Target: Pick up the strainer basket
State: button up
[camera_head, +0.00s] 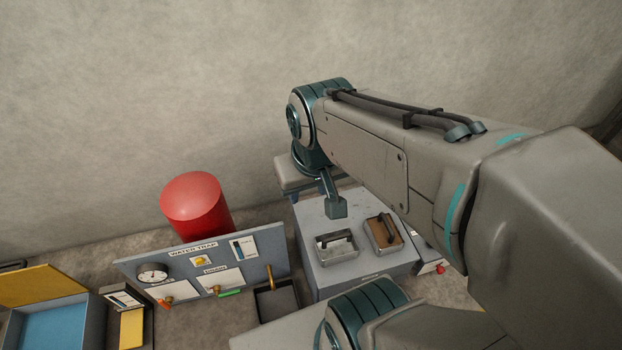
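Two small rectangular metal baskets or trays sit on a grey work surface (352,274). The left one (322,256) is pale, with a dark bar or handle across it. The right one (374,246) has brown contents or a brown inside, with a dark bar too. I cannot tell which is the strainer basket. My gripper (336,208) hangs from my arm and shows as a dark teal block above and behind the left basket. It looks apart from both baskets. Its fingers are too small and partly hidden to tell if they are open.
A grey panel (256,247) with a gauge (152,273) and coloured handles stands left of the work surface. A dark open box (277,303) lies between them. A red cylinder (196,204) stands behind the panel. A blue-bottomed tray (52,326) is at far left.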

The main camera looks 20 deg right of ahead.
aim_at(340, 246)
jog(key=u, duration=1.3)
jog(key=k, duration=1.4)
jog(key=z, duration=1.4)
jog(key=i, duration=1)
jog(key=z, duration=0.05)
